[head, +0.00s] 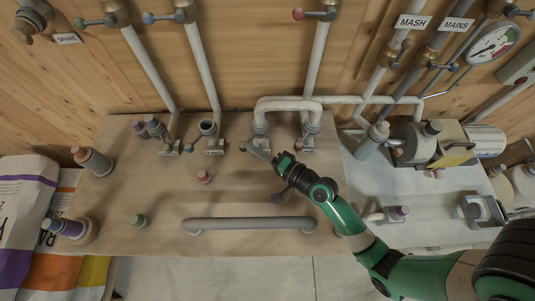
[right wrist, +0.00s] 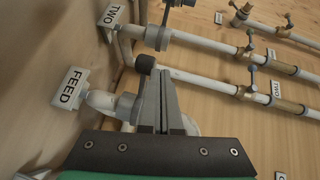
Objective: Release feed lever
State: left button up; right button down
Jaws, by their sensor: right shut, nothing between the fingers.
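My right gripper (head: 258,152) reaches in from the right over the wooden bench, its fingers at the foot of the bent white pipe. In the right wrist view its fingers (right wrist: 166,95) are shut and hold nothing. A white plate marked FEED (right wrist: 68,90) stands left of them, and a pale valve fitting (right wrist: 103,102) beside it runs behind the fingers. A dark round knob (right wrist: 145,63), apparently a lever end, shows beside the fingertips; I cannot tell whether they touch. My left gripper is not in view.
A grey bar (head: 250,225) lies along the bench front. A bent white pipe (head: 285,103) rises just behind the gripper. The bench middle is mostly clear.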

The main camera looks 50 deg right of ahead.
jog(key=s+a+r+p, duration=0.6)
jog(key=s+r+p, duration=0.3)
jog(key=s+r, duration=0.2)
jog(key=shift+s+a+p, duration=0.4)
jog(key=shift+s, duration=0.2)
